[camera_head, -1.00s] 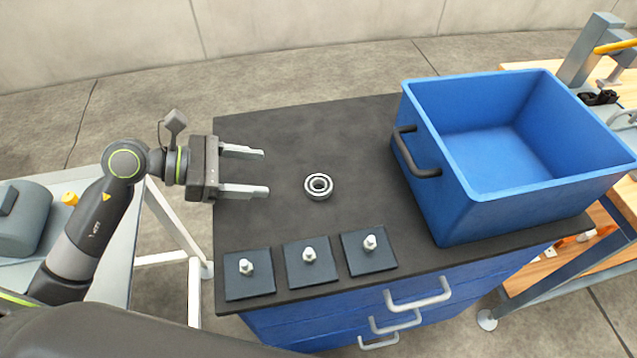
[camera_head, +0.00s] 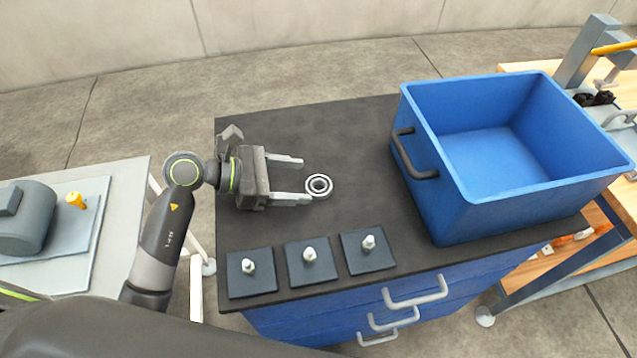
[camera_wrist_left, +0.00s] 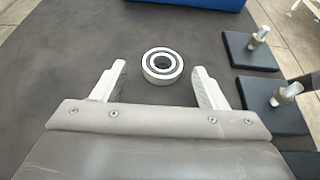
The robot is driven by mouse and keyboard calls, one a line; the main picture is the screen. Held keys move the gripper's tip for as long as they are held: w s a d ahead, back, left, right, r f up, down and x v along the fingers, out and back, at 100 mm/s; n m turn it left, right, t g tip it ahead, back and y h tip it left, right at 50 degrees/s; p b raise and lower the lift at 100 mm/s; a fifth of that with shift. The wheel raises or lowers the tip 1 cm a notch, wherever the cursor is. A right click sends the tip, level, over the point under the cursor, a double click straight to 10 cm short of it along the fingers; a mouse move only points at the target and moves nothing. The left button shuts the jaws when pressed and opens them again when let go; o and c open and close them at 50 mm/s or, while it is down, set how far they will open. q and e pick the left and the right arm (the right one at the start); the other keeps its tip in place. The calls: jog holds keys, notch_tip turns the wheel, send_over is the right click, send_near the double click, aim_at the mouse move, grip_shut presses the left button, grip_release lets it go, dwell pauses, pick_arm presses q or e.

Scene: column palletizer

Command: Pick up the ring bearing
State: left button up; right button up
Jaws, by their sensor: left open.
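The ring bearing (camera_head: 319,185), a silver ring with a dark groove, lies flat on the dark top of the blue drawer cabinet (camera_head: 330,120). My left gripper (camera_head: 306,181) is open and empty, its fingers pointing right at the bearing in the head view. The lower fingertip is close to the bearing's near left edge; I cannot tell if they touch. In the left wrist view the bearing (camera_wrist_left: 162,66) sits just ahead of the gap between the two fingertips (camera_wrist_left: 160,75). My right gripper is not in view.
Three dark square plates with silver pegs, the middle one here (camera_head: 311,272), line the cabinet's front edge. A large blue bin (camera_head: 450,205) stands to the right of the bearing. A grey table (camera_head: 120,190) is at left. The cabinet top behind the bearing is clear.

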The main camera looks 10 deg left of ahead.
aim_at(326, 185)
pick_arm(q)
jog(key=shift+s+f+p+x, duration=0.1)
jog(key=shift+p+x, duration=0.1)
jog(key=shift+x, duration=0.75)
jog(key=shift+s+f+p+x, duration=0.1)
jog(key=shift+s+p+x, duration=0.05)
jog(key=shift+x, duration=0.75)
jog(key=shift+c, duration=0.5)
jog(key=c, duration=1)
jog(key=shift+r, duration=0.1)
jog(key=shift+c, duration=0.2)
